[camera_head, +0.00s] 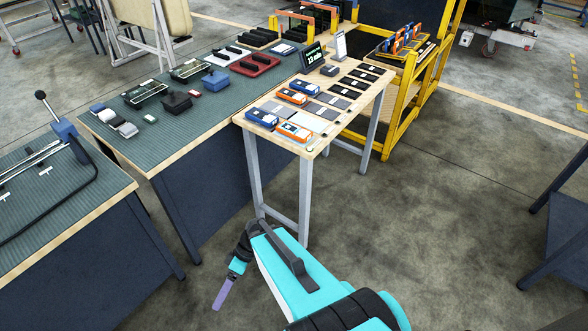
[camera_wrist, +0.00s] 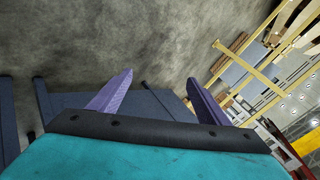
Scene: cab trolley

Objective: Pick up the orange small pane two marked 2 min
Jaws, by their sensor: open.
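Two orange panes lie on the small wooden-topped table (camera_head: 310,151): one at its front edge (camera_head: 294,132) and one farther back (camera_head: 291,96). Two blue panes lie there too, one at the front left corner (camera_head: 262,118) and one behind (camera_head: 305,87). Their markings are too small to read, so I cannot tell which is marked 2 min. My gripper (camera_head: 222,293) is low over the floor, in front of the table and well apart from it. In the wrist view its purple fingers (camera_wrist: 160,78) are spread with nothing between them.
Dark and grey plates fill the right of the small table; a display (camera_head: 313,56) and an upright white device (camera_head: 340,46) stand at its back. A green-topped bench (camera_head: 140,150) adjoins on the left. A yellow frame (camera_head: 390,130) stands behind right.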

